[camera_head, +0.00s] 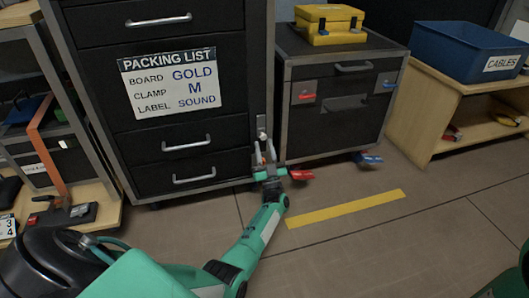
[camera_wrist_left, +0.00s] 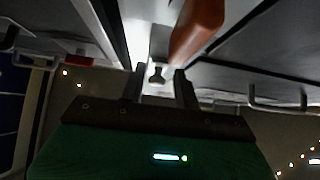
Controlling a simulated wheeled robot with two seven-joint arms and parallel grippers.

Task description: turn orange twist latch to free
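My left gripper (camera_head: 264,151) points up at the grey frame post between the black drawer cabinet (camera_head: 165,158) and the smaller cart. Its fingers are apart in the left wrist view (camera_wrist_left: 159,82), with a small dark knob (camera_wrist_left: 157,73) showing in the gap; contact cannot be told. An orange-red rounded piece (camera_wrist_left: 197,30) looms just beyond and right of the fingers there. I cannot match it surely to a part in the head view. A red-orange latch (camera_head: 304,97) sits on the cart's front. My right gripper is out of view.
The cart (camera_head: 340,125) has a blue latch (camera_head: 389,84), red (camera_head: 300,175) and blue (camera_head: 369,158) pieces at floor level, and a yellow case (camera_head: 329,24) on top. A blue cables bin (camera_head: 465,50) stands right. The floor near the yellow strip (camera_head: 345,208) is clear.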

